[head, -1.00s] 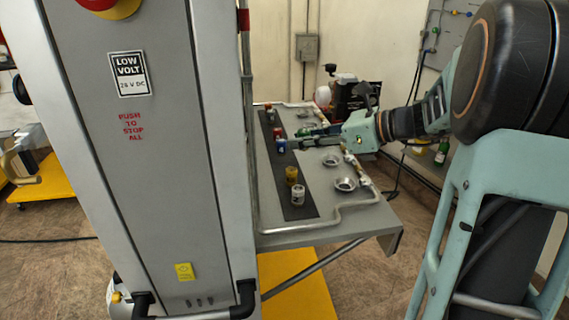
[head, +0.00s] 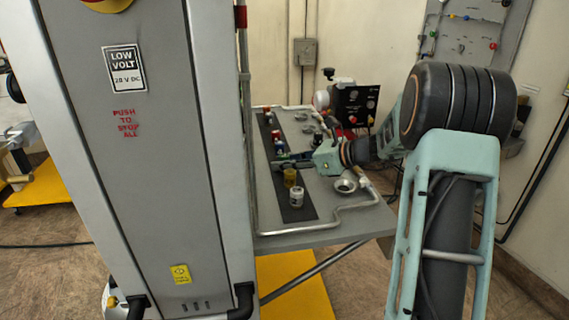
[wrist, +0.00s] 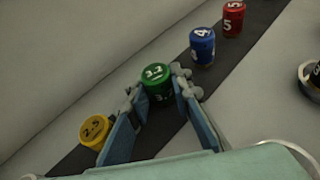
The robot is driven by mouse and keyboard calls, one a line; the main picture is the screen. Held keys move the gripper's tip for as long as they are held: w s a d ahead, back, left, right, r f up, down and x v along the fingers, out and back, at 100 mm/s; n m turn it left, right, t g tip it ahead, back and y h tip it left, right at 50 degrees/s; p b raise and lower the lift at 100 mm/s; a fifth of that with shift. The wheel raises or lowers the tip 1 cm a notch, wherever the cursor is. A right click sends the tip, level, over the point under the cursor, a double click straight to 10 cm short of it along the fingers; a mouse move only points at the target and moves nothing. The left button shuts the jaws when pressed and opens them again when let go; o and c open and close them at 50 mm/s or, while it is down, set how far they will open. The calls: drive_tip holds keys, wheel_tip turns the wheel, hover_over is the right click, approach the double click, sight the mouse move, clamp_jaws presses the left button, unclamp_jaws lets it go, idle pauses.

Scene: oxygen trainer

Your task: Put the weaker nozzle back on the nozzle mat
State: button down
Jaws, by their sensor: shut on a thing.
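My gripper (wrist: 160,88) is shut on a green nozzle (wrist: 158,80) whose top number looks like 3.2. The green nozzle is upright between the fingertips, over the dark nozzle mat (wrist: 236,60), in line with the others. I cannot tell whether its base touches the mat. A yellow nozzle (wrist: 95,129) marked 2.5 stands to its left, and a blue one (wrist: 202,46) marked 4 to its right. In the head view my gripper (head: 284,165) is low over the mat (head: 300,213), just behind the yellow nozzle (head: 290,177); the green nozzle is hardly visible there.
A red nozzle (wrist: 233,18) marked 5 is farther along the mat; a white one (head: 296,197) is at its near end. A tall grey cabinet (head: 150,200) stands close left of the bench.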

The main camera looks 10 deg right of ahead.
drive_tip(key=shift+r, duration=0.1)
drive_tip(key=c, duration=2)
unclamp_jaws()
drive_tip(key=shift+s+d+r, duration=0.1)
drive_tip(key=v, duration=1.1)
drive_tip(key=shift+s+d+r+p, duration=0.2)
drive_tip(key=shift+d+p, duration=0.05)
drive_tip(key=shift+p, duration=0.1)
